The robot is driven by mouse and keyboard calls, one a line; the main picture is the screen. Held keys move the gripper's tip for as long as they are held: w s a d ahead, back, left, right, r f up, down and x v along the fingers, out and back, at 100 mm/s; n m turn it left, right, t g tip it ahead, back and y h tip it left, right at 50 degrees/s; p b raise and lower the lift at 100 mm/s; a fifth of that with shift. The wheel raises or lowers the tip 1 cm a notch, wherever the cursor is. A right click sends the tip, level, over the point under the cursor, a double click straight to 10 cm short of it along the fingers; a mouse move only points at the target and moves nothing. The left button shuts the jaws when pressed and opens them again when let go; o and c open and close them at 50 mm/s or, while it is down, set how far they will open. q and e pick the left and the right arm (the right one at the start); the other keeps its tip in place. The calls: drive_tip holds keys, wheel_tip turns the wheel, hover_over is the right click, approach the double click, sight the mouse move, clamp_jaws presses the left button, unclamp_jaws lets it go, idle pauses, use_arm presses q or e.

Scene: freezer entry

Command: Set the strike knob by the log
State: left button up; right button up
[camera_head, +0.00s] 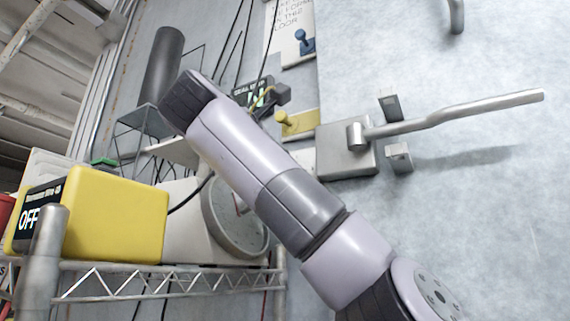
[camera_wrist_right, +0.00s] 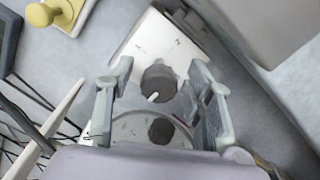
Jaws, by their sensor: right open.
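The strike knob (camera_wrist_right: 158,84) is round and dark, with a white pointer mark toward the lower left. It sits on a white plate (camera_wrist_right: 145,45) marked with small figures, one reading 2. My right gripper (camera_wrist_right: 160,76) is open, with one finger on each side of the knob in the right wrist view. I cannot tell whether the fingers touch it. In the head view my right arm hides the knob and the gripper; a bit of white plate (camera_head: 305,158) shows beside it. I cannot make out a log. My left gripper is not in view.
A door handle (camera_head: 450,118) juts from the door at right. A round dial (camera_head: 228,220) and a yellow OFF box (camera_head: 115,215) are at lower left, by a wire shelf (camera_head: 170,286).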

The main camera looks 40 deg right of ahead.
drive_tip(key=v, duration=1.2)
idle(0.5)
